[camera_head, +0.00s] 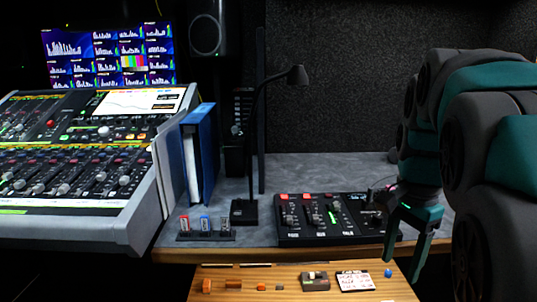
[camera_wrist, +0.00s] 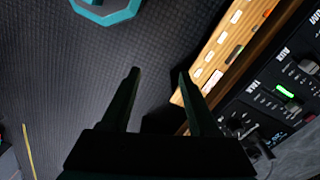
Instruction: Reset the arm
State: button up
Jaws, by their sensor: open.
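My gripper (camera_head: 405,254) is at the right in the head view, at the end of my teal and dark grey arm. Its two teal fingers point down, just right of the black control box and above the right part of the wooden shelf. In the wrist view my gripper (camera_wrist: 158,80) shows two dark fingers spread apart with nothing between them. Below them is dark textured floor. The right finger appears close to the wooden edge in that view; I cannot tell whether it touches.
A black control box (camera_head: 326,214) stands on the grey desk (camera_head: 300,170). The wooden shelf (camera_head: 240,292) holds small items, including a blue ball (camera_head: 388,272) and a white card (camera_head: 355,281).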

jog(key=s+a+f+n, duration=0.4)
jog(key=s+f+n, duration=0.2)
jog(key=s+f, duration=0.2)
jog(key=s+a+f+n+g, duration=0.1)
jog(key=s+a+f+n, duration=0.3)
jog(key=s+f+n, duration=0.3)
jog(key=s+f, duration=0.1)
jog(key=s, duration=0.4)
jog(key=shift+a+f, duration=0.25)
jog(key=shift+f, duration=0.1)
dwell(0.7)
